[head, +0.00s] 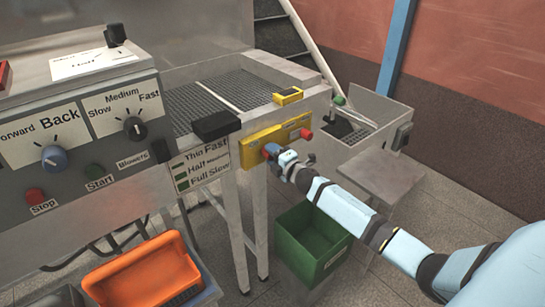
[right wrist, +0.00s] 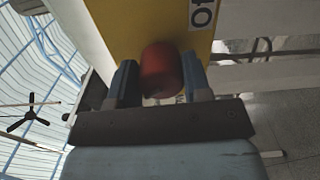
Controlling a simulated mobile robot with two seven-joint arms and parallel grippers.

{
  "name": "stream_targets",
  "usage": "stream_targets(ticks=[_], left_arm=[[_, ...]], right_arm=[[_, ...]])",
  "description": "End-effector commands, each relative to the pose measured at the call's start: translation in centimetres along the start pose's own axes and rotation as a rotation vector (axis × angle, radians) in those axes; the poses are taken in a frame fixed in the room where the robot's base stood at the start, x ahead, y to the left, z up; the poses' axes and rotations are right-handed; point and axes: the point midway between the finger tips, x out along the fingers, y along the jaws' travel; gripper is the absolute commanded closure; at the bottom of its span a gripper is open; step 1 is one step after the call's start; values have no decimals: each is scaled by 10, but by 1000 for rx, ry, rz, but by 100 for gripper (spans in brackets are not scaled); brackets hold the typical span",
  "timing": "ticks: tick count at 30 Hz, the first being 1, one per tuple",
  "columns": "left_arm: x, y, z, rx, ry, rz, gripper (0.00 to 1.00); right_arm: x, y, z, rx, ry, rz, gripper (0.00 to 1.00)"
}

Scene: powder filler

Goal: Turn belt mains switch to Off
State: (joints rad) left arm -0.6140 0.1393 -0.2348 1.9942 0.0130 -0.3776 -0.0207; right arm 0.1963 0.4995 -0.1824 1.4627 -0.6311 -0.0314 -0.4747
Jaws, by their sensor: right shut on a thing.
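The belt mains switch is on a yellow panel (head: 250,152) on the front of the conveyor frame, which also shows in the right wrist view (right wrist: 130,25). A red rounded knob (right wrist: 161,70) sticks out of this panel. My right gripper (head: 272,154) is at the panel's left part, its two fingers one on each side of the red knob, shut on it. A white label with partly cut lettering (right wrist: 203,13) is beside the knob. My left gripper is not in view.
A second red knob (head: 305,133) is at the panel's right end. A grey control box (head: 80,125) with dials and buttons stands at the left. A green crate (head: 308,246) is on the floor below my right arm, and an orange tray (head: 140,272) is at the lower left.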

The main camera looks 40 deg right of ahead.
Motion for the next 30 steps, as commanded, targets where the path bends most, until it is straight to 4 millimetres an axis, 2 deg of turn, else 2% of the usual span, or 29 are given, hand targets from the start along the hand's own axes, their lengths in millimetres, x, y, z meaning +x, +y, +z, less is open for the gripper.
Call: stream_targets(ticks=[10,26,27,30], left_arm=[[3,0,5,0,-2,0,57],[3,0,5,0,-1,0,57],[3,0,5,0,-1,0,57],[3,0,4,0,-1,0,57]], right_arm=[[0,0,0,-135,0,-1,79],[0,0,0,-158,1,-1,79],[0,0,0,-158,1,-1,51],[0,0,0,-157,1,-1,31]])
